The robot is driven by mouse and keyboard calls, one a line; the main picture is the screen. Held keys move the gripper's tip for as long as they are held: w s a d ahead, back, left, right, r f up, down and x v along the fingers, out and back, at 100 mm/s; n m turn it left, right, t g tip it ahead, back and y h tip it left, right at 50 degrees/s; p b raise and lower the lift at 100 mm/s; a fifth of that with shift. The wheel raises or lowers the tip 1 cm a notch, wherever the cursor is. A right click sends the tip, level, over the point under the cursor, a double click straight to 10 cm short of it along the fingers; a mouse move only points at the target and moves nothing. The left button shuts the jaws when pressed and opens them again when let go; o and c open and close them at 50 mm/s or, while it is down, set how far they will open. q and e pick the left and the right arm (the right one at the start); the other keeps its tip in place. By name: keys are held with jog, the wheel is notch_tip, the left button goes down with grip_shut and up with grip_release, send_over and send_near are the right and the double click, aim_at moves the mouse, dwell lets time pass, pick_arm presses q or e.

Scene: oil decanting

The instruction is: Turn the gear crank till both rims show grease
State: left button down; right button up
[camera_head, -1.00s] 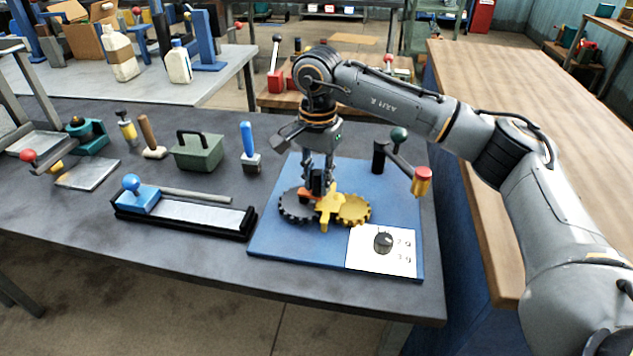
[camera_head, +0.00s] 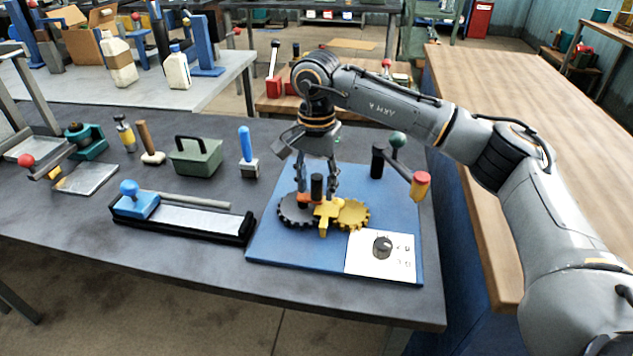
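A black gear (camera_head: 292,217) and a golden-yellow gear (camera_head: 354,214) lie side by side on a blue board (camera_head: 275,243). A yellow block (camera_head: 325,211) sits between them. An orange piece with an upright black knob (camera_head: 317,184), apparently the crank, stands over the black gear. My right gripper (camera_head: 317,188) points down with its fingers spread on either side of the knob; gaps show between fingers and knob. Grease on the rims cannot be made out. My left gripper is not in view.
A white card with a black dial (camera_head: 382,246) lies at the board's front. A lever with a red-capped end (camera_head: 420,185) and a black post (camera_head: 377,161) stand at right. A long black tray (camera_head: 180,229), a green box (camera_head: 196,155) and a blue-handled tool (camera_head: 247,153) are left.

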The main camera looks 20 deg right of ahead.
jog(key=shift+r, duration=0.1)
notch_tip(320, 180, up, 12)
dwell(0.5)
